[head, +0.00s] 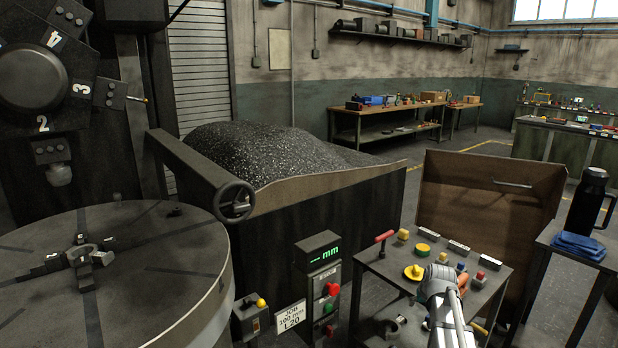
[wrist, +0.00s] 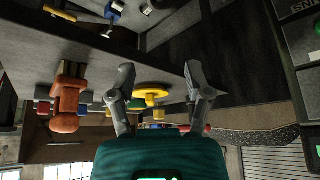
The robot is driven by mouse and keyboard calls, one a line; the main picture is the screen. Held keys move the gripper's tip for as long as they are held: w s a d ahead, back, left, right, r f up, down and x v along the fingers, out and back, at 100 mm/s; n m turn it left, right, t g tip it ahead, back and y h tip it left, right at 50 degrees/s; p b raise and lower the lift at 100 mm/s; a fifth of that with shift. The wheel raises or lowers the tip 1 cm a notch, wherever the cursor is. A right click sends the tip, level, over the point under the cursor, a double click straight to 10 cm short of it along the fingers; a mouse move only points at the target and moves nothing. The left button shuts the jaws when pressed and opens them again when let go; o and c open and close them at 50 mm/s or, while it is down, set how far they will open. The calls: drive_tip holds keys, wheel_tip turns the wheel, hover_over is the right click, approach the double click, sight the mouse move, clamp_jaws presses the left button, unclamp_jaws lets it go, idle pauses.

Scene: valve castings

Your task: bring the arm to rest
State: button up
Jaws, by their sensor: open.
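My gripper (wrist: 158,78) is open in the wrist view, its two dark fingers spread apart with nothing held between them. A yellow round piece (wrist: 152,92) shows beyond the gap between the fingers. In the head view my grey arm reaches up from the bottom edge in front of a small steel table (head: 375,268); the fingers cannot be made out there. The table carries a yellow knobbed piece (head: 414,272), a yellow-and-green round piece (head: 422,249) and a red-handled tool (head: 383,238). My arm hides part of the tabletop.
A round machine table (head: 150,260) with a central chuck fills the left. A bin of dark chips (head: 270,150) stands behind. A display post reading "--- mm" (head: 318,250) stands left of the small table. A black flask (head: 588,200) and blue cloths (head: 578,246) are at right.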

drive_tip(key=s+a+r+g+p, duration=0.2)
drive_tip(key=s+a+r+p, duration=0.1)
drive_tip(key=s+a, duration=0.6)
drive_tip(key=s+a+r+n+g+p, duration=0.1)
drive_tip(key=s+a+r+g+p, duration=0.2)
drive_tip(key=s+a, duration=0.5)
drive_tip(key=s+r+p, duration=0.1)
drive_tip(key=s+p, duration=0.1)
drive_tip(key=s, duration=0.3)
drive_tip(key=shift+s+a+g, duration=0.3)
drive_tip(key=shift+a, duration=0.1)
